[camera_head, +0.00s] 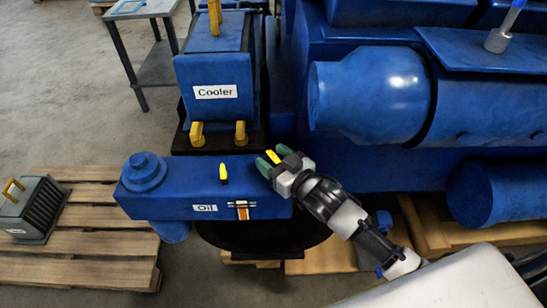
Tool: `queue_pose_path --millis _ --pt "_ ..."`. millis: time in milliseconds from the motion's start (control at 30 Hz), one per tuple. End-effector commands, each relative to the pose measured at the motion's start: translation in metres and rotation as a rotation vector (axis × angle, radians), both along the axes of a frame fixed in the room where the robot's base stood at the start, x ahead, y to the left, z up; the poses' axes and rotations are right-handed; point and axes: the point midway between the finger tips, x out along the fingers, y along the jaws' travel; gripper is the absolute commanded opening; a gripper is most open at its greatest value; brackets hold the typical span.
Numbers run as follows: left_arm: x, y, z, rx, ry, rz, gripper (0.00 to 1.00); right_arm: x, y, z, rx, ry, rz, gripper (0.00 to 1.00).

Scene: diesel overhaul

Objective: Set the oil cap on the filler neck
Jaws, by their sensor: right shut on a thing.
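My right gripper (273,158) reaches in from the lower right, over the right end of the blue oil housing (185,193). Its green-tipped fingers are shut on a small yellow piece (272,156), which appears to be the oil cap; the fingers hide most of it. I cannot tell whether it touches the housing. A blue, stepped round fitting (145,168) stands upright on the housing's left end; it may be the filler neck, but I cannot tell for certain. A yellow upright handle (223,174) stands on the housing's middle. My left gripper is not in view.
The blue cooler (213,80) with yellow handles stands just behind the housing. The large blue engine (370,95) fills the right. A grey box (32,212) sits on a wooden pallet (90,250) at left. Space above the housing's left half is clear.

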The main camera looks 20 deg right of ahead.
Motion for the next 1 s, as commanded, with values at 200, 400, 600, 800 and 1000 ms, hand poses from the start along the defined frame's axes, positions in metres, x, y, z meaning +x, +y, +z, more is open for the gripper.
queue_pose_path --millis 200,400,600,800,1000 --pt "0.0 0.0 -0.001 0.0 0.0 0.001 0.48 0.0 0.0 -0.002 0.0 0.0 0.0 0.34" --pt "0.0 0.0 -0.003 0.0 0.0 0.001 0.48 0.0 0.0 -0.006 0.0 0.0 0.0 0.34" --pt "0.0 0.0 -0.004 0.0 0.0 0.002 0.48 0.0 0.0 -0.01 0.0 0.0 0.0 0.34" --pt "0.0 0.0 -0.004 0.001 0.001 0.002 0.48 0.0 0.0 -0.011 0.0 0.001 0.0 0.34" --pt "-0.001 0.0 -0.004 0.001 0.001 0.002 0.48 0.0 0.0 -0.011 -0.001 0.002 0.0 0.34"
